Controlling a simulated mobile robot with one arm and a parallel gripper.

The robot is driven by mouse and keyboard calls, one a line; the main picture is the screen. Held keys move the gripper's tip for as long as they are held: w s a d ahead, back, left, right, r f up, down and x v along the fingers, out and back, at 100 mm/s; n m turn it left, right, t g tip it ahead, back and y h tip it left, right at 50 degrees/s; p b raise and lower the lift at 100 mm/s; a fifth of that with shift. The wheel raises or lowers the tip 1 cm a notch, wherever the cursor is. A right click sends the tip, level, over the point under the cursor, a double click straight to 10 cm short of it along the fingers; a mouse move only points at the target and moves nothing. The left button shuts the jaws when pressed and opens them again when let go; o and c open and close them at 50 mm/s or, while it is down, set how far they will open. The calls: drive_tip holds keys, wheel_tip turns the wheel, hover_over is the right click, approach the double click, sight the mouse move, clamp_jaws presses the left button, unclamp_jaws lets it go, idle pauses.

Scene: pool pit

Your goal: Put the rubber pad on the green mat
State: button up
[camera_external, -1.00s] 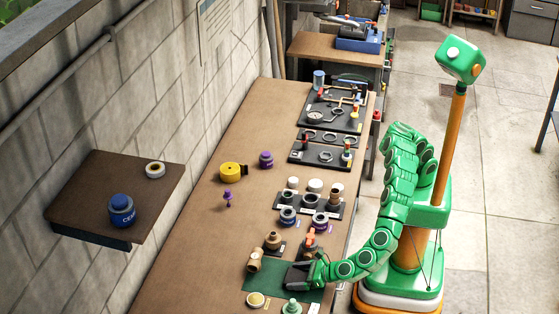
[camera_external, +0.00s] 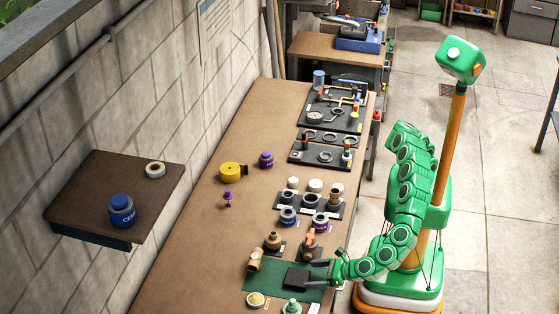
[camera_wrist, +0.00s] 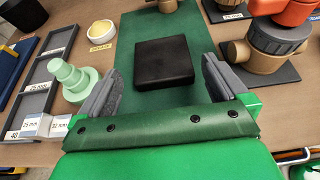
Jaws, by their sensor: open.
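The black rubber pad (camera_external: 298,278) lies flat on the green mat (camera_external: 314,294) at the near end of the long bench. In the wrist view the pad (camera_wrist: 164,62) rests on the mat (camera_wrist: 130,35), with green showing around it. My gripper (camera_external: 326,275) is open and empty, just to the right of the pad in the external view. In the wrist view its two grey jaws (camera_wrist: 160,84) stand apart on either side, short of the pad and not touching it.
A brass fitting (camera_external: 254,260) stands at the mat's far-left edge. A valve with an orange handle (camera_external: 310,242) stands behind. The bench's left side is mostly clear.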

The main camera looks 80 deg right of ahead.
drive_tip(key=v, duration=0.4)
drive_tip(key=shift+s+r, duration=0.1)
drive_tip(key=shift+s, duration=0.3)
